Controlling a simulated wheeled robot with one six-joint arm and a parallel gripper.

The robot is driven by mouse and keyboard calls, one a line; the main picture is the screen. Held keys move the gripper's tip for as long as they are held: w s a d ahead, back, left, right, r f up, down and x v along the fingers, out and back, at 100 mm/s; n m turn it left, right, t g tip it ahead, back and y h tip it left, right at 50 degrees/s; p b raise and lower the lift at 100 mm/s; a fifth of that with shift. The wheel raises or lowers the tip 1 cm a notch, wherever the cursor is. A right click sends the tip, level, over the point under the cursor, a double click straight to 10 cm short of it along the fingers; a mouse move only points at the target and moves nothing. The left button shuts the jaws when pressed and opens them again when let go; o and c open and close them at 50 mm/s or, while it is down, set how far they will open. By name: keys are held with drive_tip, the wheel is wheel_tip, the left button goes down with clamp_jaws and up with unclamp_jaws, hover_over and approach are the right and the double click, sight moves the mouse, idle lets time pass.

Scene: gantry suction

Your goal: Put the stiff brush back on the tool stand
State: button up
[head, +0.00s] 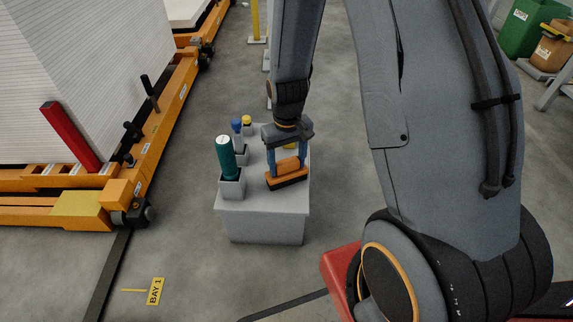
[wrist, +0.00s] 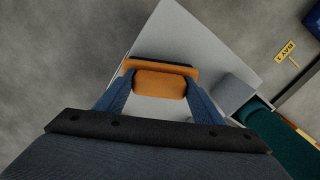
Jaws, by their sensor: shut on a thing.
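The stiff brush (head: 289,172) has an orange body and handle with a dark bristle strip underneath. My gripper (head: 287,162) is shut on its orange handle from above. In the wrist view the brush (wrist: 160,67) sits between the two blue fingers of my gripper (wrist: 160,86). The brush is level over the right front of the grey tool stand (head: 265,226), very low; I cannot tell whether the bristles touch its top. The stand's pale top also shows in the wrist view (wrist: 205,45).
A teal cylinder (head: 226,157) stands in a grey square holder (head: 232,187) at the stand's left. An orange pallet truck (head: 150,150) with white stacked sheets is left; the floor in front is mostly clear.

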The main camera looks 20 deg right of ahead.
drive_tip(key=o, duration=1.4)
wheel_tip(320, 180, up, 12)
drive_tip(key=p, duration=0.6)
drive_tip(key=s+a+r+n, duration=0.3)
drive_tip(key=s+a+r, duration=0.75)
drive_tip(key=a, duration=0.35)
drive_tip(key=s+a+r, duration=0.2)
drive_tip(key=s, duration=0.2)
drive_tip(key=s+a+r+n+y, duration=0.1)
drive_tip(key=s+a+r, duration=0.1)
drive_tip(key=s, duration=0.3)
drive_tip(key=s+a+r+n, duration=0.1)
drive_tip(key=s+a+r, duration=0.1)
drive_tip(key=s, duration=0.3)
drive_tip(key=shift+s+a+r+y, duration=0.1)
drive_tip(key=shift+a+r+y, duration=0.25)
drive_tip(key=shift+a, duration=0.15)
